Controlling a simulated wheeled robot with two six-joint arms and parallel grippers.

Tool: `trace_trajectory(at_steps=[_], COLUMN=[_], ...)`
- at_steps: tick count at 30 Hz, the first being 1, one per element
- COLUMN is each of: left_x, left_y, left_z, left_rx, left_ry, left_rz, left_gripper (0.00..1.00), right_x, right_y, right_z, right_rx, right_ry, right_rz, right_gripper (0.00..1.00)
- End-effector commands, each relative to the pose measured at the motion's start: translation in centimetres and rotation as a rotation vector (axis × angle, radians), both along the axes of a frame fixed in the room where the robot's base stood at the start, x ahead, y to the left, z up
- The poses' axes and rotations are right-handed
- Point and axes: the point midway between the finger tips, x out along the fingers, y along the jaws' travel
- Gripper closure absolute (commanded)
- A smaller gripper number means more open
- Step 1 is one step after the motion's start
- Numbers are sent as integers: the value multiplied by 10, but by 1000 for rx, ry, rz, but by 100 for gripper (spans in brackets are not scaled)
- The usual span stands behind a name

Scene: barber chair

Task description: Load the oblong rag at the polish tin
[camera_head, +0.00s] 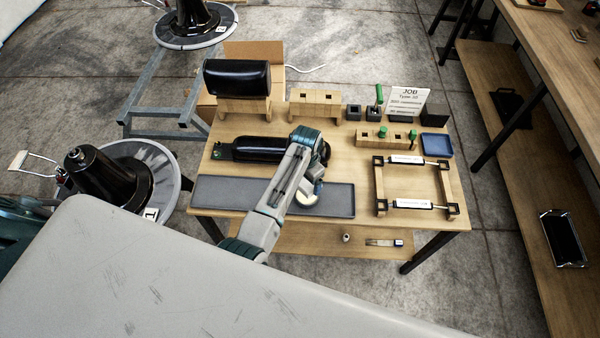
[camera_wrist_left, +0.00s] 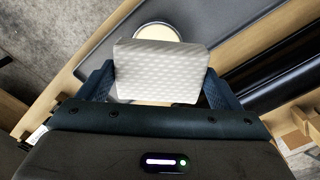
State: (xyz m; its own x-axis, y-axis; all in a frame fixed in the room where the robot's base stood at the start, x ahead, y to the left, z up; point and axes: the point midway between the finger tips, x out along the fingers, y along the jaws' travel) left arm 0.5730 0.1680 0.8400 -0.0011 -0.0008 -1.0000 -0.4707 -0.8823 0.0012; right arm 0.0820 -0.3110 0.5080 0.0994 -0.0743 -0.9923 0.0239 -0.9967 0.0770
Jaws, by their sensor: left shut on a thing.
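My left gripper (camera_head: 316,184) is low over the right part of the long grey tray at the table's front. In the left wrist view the left gripper (camera_wrist_left: 160,78) is shut on a pale, quilted oblong rag (camera_wrist_left: 160,72), with a dark blue finger at each side. The polish tin (camera_wrist_left: 158,32), round with a cream face, shows just beyond the rag's far edge, which overlaps part of it. In the head view the tin (camera_head: 305,199) is a pale round patch beside the gripper. I cannot tell whether rag and tin touch. My right gripper is out of view.
The grey tray (camera_head: 230,195) is mostly bare on its left. A black padded part (camera_head: 255,149) lies behind it, and a black cushion (camera_head: 237,78) rests on a wooden stand. A wooden frame with two white-labelled rods (camera_head: 411,204) stands right. A blue tray (camera_head: 437,145) is behind that.

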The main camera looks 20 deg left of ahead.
Motion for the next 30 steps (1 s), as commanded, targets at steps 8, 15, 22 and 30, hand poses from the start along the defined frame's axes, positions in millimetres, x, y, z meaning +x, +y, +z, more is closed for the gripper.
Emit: trace_trajectory(at_steps=[8,15,22,30], left_x=[1,1,1,0], left_y=[-2,-2,-2,-2], left_z=[-6,-27,-53,-60], left_rx=[0,0,0,0], left_ry=[0,1,0,0], left_rz=[-16,-16,-15,-15], left_gripper=[33,33,33,33], right_x=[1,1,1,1], right_y=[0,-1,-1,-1], right_z=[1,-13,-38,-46], right_rx=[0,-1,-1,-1], right_ry=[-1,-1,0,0], right_rz=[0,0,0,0], right_gripper=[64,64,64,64])
